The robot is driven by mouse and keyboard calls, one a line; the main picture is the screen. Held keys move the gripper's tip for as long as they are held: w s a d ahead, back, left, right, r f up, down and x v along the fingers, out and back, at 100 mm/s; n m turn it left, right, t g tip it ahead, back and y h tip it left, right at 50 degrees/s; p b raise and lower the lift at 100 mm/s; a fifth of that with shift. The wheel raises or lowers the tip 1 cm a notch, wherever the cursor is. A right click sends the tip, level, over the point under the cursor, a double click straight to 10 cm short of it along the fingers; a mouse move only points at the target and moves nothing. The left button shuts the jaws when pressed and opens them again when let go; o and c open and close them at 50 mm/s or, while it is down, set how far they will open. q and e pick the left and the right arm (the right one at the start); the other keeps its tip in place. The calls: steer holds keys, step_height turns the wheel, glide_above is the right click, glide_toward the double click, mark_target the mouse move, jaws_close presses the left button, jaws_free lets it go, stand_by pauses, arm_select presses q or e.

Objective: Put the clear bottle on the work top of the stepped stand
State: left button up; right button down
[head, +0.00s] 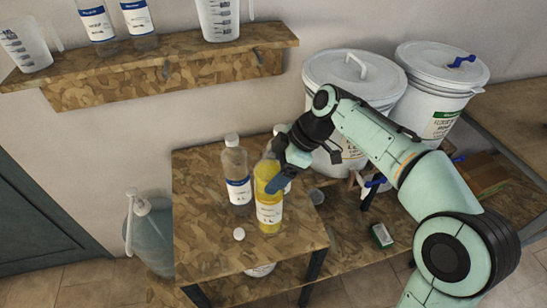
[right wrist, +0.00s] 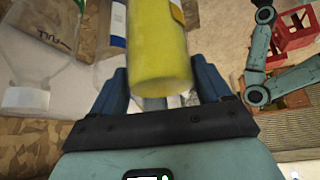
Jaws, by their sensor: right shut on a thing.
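A clear bottle (head: 237,175) with a white cap and a blue-and-white label stands upright on the higher wood-patterned top of the stand (head: 200,245). A yellow bottle (head: 268,190) is right beside it. My right gripper (head: 285,165) reaches it from the right and is shut on it. In the right wrist view the yellow bottle (right wrist: 158,50) is between the blue fingers (right wrist: 160,90). I cannot tell whether its base touches the top. Another white cap (head: 281,130) shows behind, its bottle mostly hidden. My left gripper is not in view.
A loose white cap (head: 239,234) lies in front of the bottles. A wall shelf (head: 180,65) holds two more clear bottles (head: 97,22) and jugs. The higher top's front is mostly bare.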

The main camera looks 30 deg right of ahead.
steer(key=shift+w+f+b, duration=0.1)
steer(key=shift+f+b, duration=0.2)
steer(key=shift+f, duration=2.05)
steer(key=shift+f, duration=0.15)
jaws_free()
